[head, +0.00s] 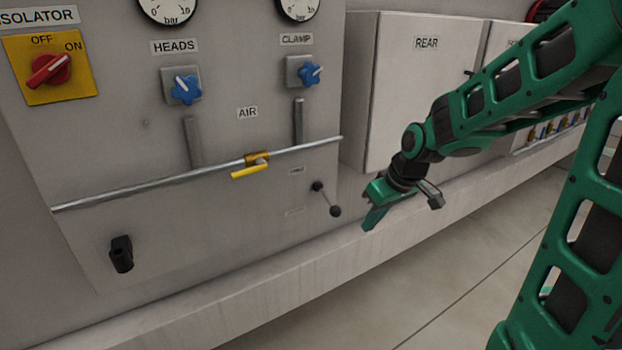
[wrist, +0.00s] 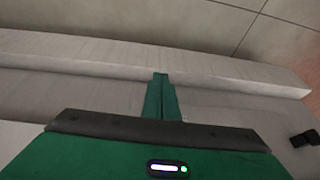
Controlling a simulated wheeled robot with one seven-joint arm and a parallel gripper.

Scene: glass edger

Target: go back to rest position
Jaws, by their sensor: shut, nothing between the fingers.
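My gripper (head: 372,217) is shut and empty in the head view. It hangs low in front of the machine, below the rear cabinet and right of the small black-knobbed lever (head: 326,198). It is apart from that lever. In the wrist view its closed fingers (wrist: 160,98) point toward the pale ledge (wrist: 90,52). My green arm reaches in from the right.
The grey panel carries a red isolator switch (head: 49,70), blue knobs for heads (head: 186,90) and clamp (head: 309,72), and a yellow air valve handle (head: 250,171) on a pipe. A black handle (head: 121,254) sits lower left. The rear cabinet (head: 415,95) stands behind my arm. The floor (head: 450,290) is clear.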

